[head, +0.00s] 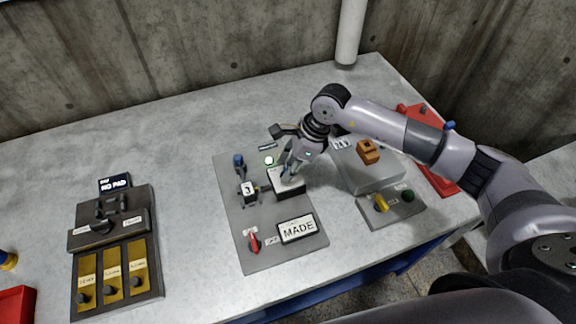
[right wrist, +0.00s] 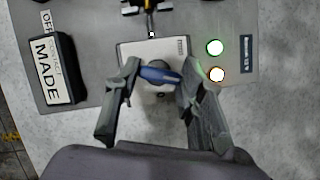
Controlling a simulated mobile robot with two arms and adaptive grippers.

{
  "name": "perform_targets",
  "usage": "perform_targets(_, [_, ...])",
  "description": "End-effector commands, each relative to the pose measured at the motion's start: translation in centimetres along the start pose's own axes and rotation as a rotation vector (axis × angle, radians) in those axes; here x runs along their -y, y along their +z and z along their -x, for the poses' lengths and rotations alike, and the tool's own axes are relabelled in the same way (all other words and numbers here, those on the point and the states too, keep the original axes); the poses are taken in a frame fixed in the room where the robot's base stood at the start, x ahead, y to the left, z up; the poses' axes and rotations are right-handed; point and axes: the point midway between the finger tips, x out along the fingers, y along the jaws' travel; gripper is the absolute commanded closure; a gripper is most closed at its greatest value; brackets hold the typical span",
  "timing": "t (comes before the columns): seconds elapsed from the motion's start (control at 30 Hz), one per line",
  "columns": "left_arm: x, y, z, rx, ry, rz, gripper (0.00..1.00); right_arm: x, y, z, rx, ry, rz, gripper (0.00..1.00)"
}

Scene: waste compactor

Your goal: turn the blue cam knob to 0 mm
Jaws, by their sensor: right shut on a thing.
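The blue cam knob (right wrist: 158,75) sits on a white-topped block (right wrist: 133,49) in the right wrist view. Its blue bar lies between the two fingers of my right gripper (right wrist: 157,88), which is shut on it. The bar runs roughly across from finger to finger, slightly tilted. Small marks on the block's corner are too small to read. In the head view my right gripper (head: 287,171) reaches down onto the same block (head: 291,187) and hides the knob. My left gripper is not in view.
A black unit (head: 113,225) stands left, a grey box (head: 365,180) right.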

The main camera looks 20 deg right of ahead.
Motion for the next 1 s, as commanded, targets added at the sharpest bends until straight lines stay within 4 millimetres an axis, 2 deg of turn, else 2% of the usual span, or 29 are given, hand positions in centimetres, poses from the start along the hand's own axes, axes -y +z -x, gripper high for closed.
perform_targets(0.47, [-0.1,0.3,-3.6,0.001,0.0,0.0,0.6,-0.2,-0.1,-0.4,0.003,-0.155,-0.36,0.91])
perform_targets(1.0, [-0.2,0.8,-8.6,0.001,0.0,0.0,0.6,-0.4,0.2,-0.4,0.005,-0.347,-0.827,0.91])
